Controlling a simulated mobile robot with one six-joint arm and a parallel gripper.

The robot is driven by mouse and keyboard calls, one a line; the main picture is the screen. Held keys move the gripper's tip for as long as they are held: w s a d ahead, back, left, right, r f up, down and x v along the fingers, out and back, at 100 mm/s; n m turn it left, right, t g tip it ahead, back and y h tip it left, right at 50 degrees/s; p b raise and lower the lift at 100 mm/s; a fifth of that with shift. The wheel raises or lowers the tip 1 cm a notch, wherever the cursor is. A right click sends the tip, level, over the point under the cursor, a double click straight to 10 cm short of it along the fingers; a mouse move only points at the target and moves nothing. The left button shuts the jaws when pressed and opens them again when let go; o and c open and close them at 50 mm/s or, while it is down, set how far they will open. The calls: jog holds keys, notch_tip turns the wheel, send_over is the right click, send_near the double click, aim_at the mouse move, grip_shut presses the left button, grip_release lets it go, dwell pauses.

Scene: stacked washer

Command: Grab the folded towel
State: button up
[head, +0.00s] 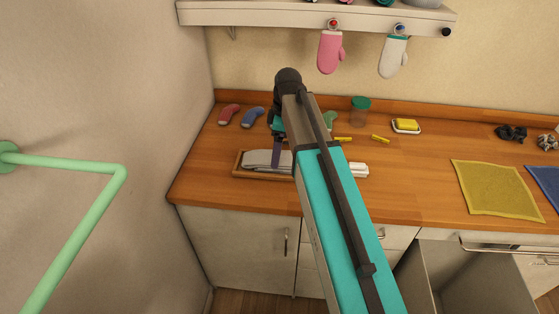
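A light grey folded towel (258,159) lies in a shallow wooden tray (236,169) on the counter, left of my turquoise arm. My arm reaches from the lower right across the counter and hides part of the tray and its contents. My gripper (277,158) points down over the towel, with a dark finger showing against it. I cannot tell whether it touches the towel, or how far its fingers are apart. A white folded piece (357,169) shows on the right of my arm; I cannot tell if it is part of the same towel.
Red (229,114) and blue (253,117) socks lie behind the tray. A green jar (361,110), yellow pegs (380,138) and a soap dish (406,127) stand further right. Mitts hang under a shelf (270,14). A green rail (70,166) sticks out at left; a drawer stands open below.

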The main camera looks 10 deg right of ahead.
jog(key=shift+w+a+f+p, duration=0.15)
jog(key=shift+f+p, duration=0.1)
jog(key=shift+f, duration=0.45)
jog(key=shift+s+a+f+p, duration=0.1)
jog(key=shift+f+p, duration=0.15)
jog(key=shift+f, duration=0.45)
jog(key=shift+w+a+f+p, duration=0.15)
jog(key=shift+f+p, duration=0.1)
jog(key=shift+f, duration=0.45)
jog(key=c, duration=1.2)
